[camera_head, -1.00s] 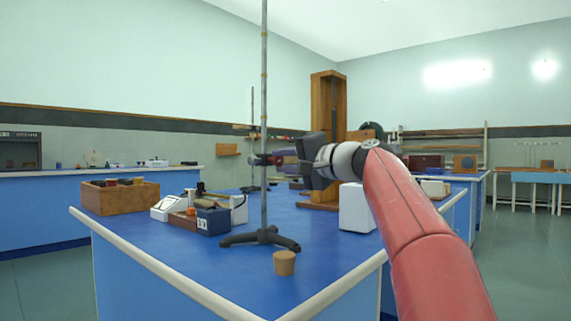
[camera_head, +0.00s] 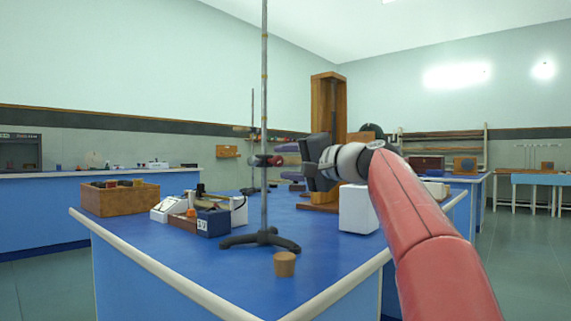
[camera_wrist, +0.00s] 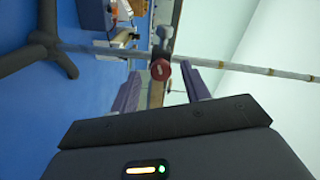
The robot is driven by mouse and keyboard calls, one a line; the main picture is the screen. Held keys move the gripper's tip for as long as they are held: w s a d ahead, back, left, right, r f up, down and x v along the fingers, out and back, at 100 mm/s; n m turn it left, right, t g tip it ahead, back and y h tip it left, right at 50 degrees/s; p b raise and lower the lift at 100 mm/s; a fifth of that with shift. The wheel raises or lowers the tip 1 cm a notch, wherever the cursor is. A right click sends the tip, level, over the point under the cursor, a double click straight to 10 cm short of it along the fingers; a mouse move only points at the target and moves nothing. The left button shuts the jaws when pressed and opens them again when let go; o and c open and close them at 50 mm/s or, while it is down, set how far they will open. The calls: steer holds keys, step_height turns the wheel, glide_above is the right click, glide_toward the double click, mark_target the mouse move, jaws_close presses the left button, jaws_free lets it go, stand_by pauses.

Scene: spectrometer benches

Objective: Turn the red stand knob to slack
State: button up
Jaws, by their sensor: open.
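The red knob (camera_wrist: 160,70) sits on the clamp of the metal stand (camera_head: 264,100), and a pale mark shows on its face. In the head view the knob (camera_head: 277,161) is small, just right of the rod. My gripper (camera_head: 287,162) is to the right of the stand, pointing at the knob. In the wrist view my gripper (camera_wrist: 163,86) has its two purple fingers apart, one on each side of the knob's line, with the knob ahead of and between their tips. The fingers do not appear to touch it.
The stand's dark tripod base (camera_head: 262,239) rests on the blue bench (camera_head: 190,265). A cork (camera_head: 284,264) stands in front of it. Boxes (camera_head: 208,220) lie left of the stand, and a white block (camera_head: 357,208) stands right, below my arm.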

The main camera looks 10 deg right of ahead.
steer(key=b+v, duration=0.1)
steer(key=v, duration=0.5)
steer(key=shift+s+d, duration=0.25)
steer(key=shift+s, duration=0.05)
